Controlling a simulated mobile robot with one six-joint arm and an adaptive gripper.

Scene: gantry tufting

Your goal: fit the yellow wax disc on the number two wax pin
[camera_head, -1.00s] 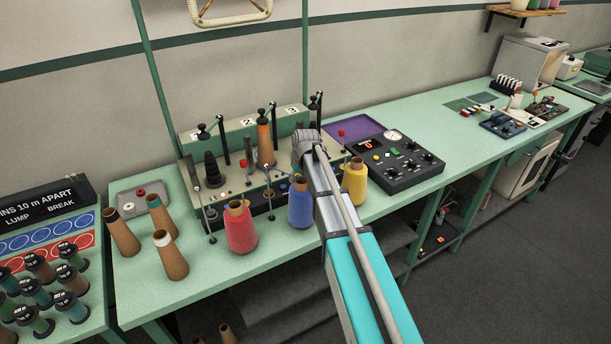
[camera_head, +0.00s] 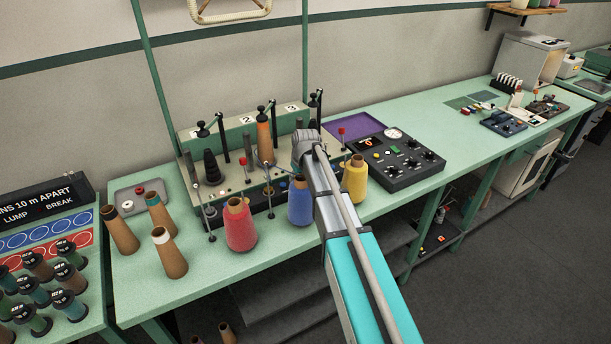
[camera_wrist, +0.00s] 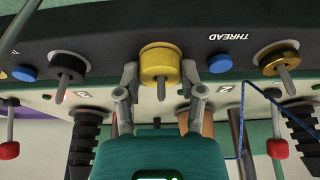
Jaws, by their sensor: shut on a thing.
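In the wrist view my gripper (camera_wrist: 160,75) is shut on the yellow wax disc (camera_wrist: 160,60), with one finger at each side. A grey pin (camera_wrist: 161,91) sticks out through the middle of the disc, so the disc is around it. Whether the disc sits fully against the panel is hard to tell. A pin with a black disc (camera_wrist: 67,66) is at the left and one with a gold-brown disc (camera_wrist: 280,58) at the right. In the head view my arm hides the gripper and the disc.
The winding machine (camera_head: 235,125) stands on the green bench (camera_head: 205,268). Red (camera_head: 240,228), blue (camera_head: 300,205) and yellow (camera_head: 355,182) thread cones stand close in front of it. A black control box (camera_head: 398,162) is at its right. Blue buttons (camera_wrist: 220,63) flank the pins.

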